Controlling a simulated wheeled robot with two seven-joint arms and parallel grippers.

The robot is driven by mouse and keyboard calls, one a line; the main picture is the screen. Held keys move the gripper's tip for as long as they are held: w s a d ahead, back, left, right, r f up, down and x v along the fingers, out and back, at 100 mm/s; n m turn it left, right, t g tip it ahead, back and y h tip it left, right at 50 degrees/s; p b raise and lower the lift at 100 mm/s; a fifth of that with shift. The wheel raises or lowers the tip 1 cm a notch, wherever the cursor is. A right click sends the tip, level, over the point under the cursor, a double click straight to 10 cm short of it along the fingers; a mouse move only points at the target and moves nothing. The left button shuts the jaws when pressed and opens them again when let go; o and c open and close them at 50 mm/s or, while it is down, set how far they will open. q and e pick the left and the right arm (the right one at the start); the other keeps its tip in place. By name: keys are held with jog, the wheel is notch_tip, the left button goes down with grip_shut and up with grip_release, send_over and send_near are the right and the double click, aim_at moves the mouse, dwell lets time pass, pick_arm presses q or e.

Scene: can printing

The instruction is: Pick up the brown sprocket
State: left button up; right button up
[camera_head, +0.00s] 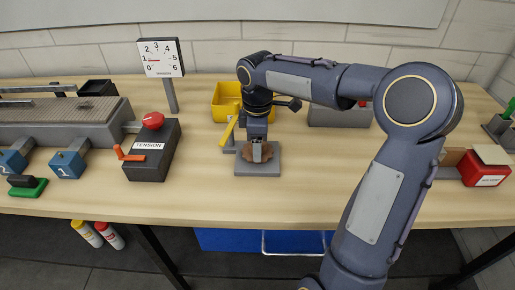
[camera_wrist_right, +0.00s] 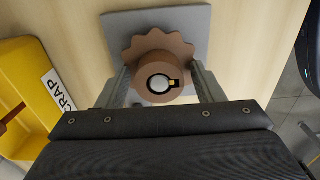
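The brown sprocket (camera_wrist_right: 152,46) sits on a grey square base plate (camera_wrist_right: 117,27), with its toothed rim low and its round hub toward the camera. A light pin with a small yellow key shows in the hub's bore. My right gripper (camera_wrist_right: 161,78) is over it, with one finger on each side of the hub. The fingers look open, with narrow gaps beside the hub; contact lower down is hidden. In the head view the sprocket (camera_head: 246,153) is partly covered by the right gripper (camera_head: 257,146). My left gripper is not in view.
A yellow bin (camera_head: 226,97), labelled SCRAP in the wrist view (camera_wrist_right: 26,75), stands behind the base plate. A yellow-handled lever (camera_head: 229,132) is close on its left. The TENSION box (camera_head: 149,150) is farther left, a red box (camera_head: 482,170) far right. The table front is clear.

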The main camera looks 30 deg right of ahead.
jog(key=c, duration=1)
jog(key=shift+o, duration=0.2)
notch_tip(320, 180, up, 10)
jog(key=shift+f+p, duration=0.1)
jog(key=shift+p, duration=0.6)
jog(key=shift+r+p, duration=2.2)
